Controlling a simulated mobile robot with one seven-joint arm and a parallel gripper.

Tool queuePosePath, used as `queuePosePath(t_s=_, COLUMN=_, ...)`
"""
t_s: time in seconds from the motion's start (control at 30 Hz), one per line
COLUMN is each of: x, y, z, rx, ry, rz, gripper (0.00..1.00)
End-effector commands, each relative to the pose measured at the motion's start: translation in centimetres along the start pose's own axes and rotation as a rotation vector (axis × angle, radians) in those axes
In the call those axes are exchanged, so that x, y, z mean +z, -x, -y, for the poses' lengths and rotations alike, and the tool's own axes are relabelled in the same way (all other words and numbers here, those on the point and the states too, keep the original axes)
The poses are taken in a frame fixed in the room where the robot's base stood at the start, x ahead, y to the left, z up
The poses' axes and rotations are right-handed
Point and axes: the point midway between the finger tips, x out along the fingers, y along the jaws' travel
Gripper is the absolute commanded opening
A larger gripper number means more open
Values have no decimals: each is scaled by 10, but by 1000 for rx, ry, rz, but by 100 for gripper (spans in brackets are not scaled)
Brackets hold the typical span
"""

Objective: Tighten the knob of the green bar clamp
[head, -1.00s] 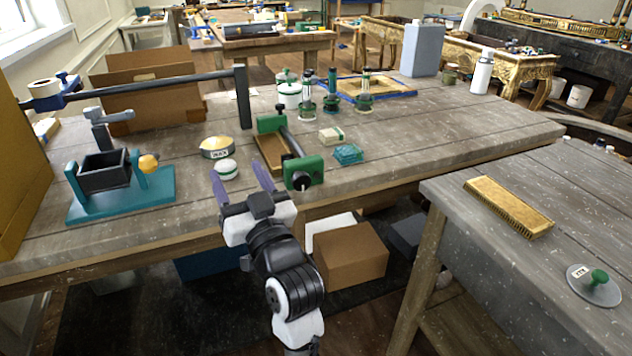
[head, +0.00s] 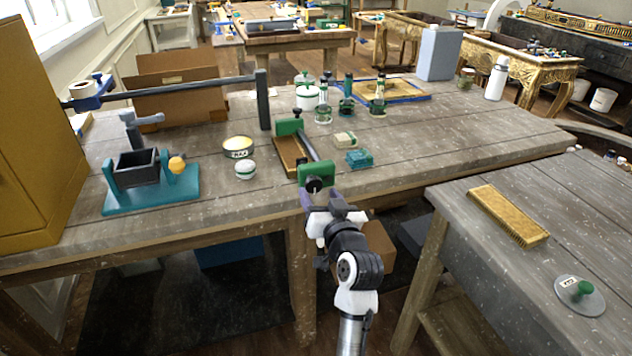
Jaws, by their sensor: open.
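The green bar clamp lies on the wooden workbench, with its far green jaw (head: 289,127), a dark bar (head: 307,146) and its near green block (head: 318,172). Its round black knob (head: 314,184) faces me at the bench's front edge. My gripper (head: 319,194) is open in front of the knob and low in the picture, with one purple finger visible at the knob's lower left. The other finger is hard to make out. I cannot tell whether a finger touches the knob.
A brown wooden piece (head: 286,157) lies beside the clamp's bar. A second table (head: 500,275) stands at right.

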Motion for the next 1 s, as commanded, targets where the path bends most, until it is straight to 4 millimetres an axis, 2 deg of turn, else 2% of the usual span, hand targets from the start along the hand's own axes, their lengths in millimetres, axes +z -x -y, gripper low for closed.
queuePosePath(t_s=0.1, x=-2, y=-19, z=1, rx=-1, ry=0, rz=2, gripper=59)
queuePosePath(t_s=0.23, x=-1, y=-31, z=0, rx=0, ry=1, rz=0, gripper=59)
queuePosePath(t_s=0.6, x=0, y=-36, z=0, rx=0, ry=1, rz=-1, gripper=59)
queuePosePath(t_s=0.93, x=0, y=-36, z=0, rx=0, ry=1, rz=0, gripper=16)
queuePosePath(t_s=1.0, x=0, y=-36, z=0, rx=0, ry=0, rz=0, gripper=14)
